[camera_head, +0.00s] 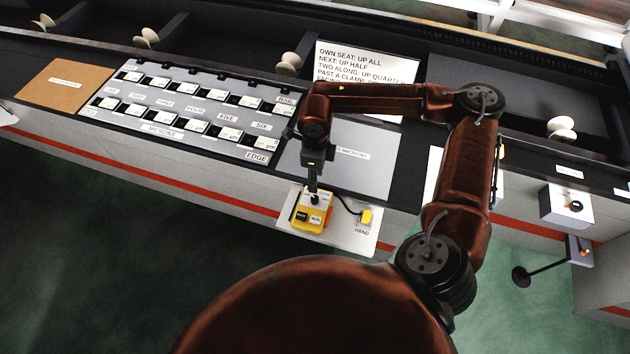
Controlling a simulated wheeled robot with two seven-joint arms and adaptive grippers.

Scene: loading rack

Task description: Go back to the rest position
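My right arm comes in from the lower right, bends at the elbow and reaches left over the counter. My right gripper (314,194) points down at a yellow box (309,221) with dark and white labels on its front. The fingers look narrow and close together at the top of the box. I cannot tell whether they touch it or hold anything. The box sits on a white plate (352,240) marked HAND, at the counter's front edge. A cable runs from near the box to a small yellow plug (366,216). My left gripper is not in view.
A grey panel (140,115) with two rows of labelled slots lies on the counter, beside a brown board (52,84). A text sign (365,62) stands behind my forearm. A white box with a knob (567,205) juts out at right. Green floor (90,250) is clear at lower left.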

